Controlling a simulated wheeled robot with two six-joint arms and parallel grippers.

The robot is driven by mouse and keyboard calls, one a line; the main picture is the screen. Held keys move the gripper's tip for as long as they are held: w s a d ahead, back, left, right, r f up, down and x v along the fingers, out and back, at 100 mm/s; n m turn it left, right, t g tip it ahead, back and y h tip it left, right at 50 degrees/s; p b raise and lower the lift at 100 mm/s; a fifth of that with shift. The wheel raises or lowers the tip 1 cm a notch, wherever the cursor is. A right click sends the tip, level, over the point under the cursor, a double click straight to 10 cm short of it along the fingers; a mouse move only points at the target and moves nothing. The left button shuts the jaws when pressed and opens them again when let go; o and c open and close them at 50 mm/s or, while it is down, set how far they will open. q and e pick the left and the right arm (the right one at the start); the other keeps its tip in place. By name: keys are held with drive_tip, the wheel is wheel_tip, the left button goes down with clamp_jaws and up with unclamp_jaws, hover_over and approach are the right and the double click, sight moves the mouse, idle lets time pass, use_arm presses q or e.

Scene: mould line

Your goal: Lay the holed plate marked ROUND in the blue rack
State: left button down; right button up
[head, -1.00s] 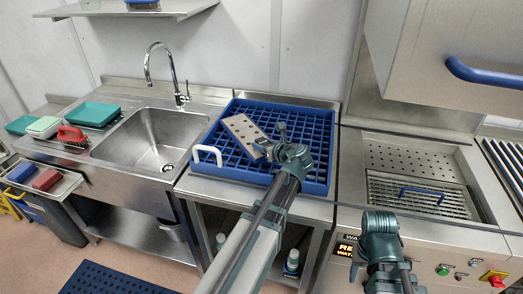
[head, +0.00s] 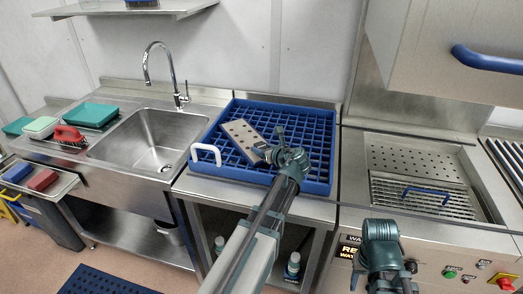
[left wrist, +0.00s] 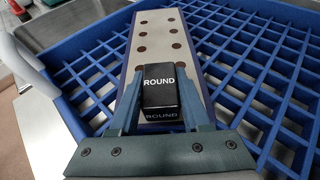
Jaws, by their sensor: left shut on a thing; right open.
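The holed plate (head: 241,137) is a pale flat bar with several dark round holes. It lies over the left part of the blue rack (head: 330,150), just above or on its grid; I cannot tell which. In the left wrist view the plate (left wrist: 158,58) has a black end block (left wrist: 160,86) marked ROUND. My left gripper (head: 268,150) is shut on that block, with a finger on each side of it (left wrist: 160,110). The blue rack's grid (left wrist: 250,60) shows under the plate. My right gripper (head: 385,285) is at the bottom right, open and empty, away from the rack.
A sink (head: 150,140) with a tap (head: 165,70) is left of the rack. A white handle (head: 205,152) stands at the rack's front left. A washer bed with a blue-handled grate (head: 425,193) is at right. A raised hood (head: 440,50) hangs above it.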

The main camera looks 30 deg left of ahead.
use_arm(q)
drive_tip(key=shift+f, duration=0.2)
drive_tip(key=shift+c, duration=1.8)
unclamp_jaws()
drive_tip(key=shift+r, duration=0.1)
drive_tip(key=shift+r, duration=0.15)
drive_tip(key=shift+s+d+r, duration=0.2)
drive_tip(key=shift+d, duration=0.05)
drive_tip(key=p+v, duration=0.4)
drive_tip(key=v, duration=0.7)
drive_tip(key=shift+d+p, duration=0.1)
drive_tip(key=shift+p, duration=0.25)
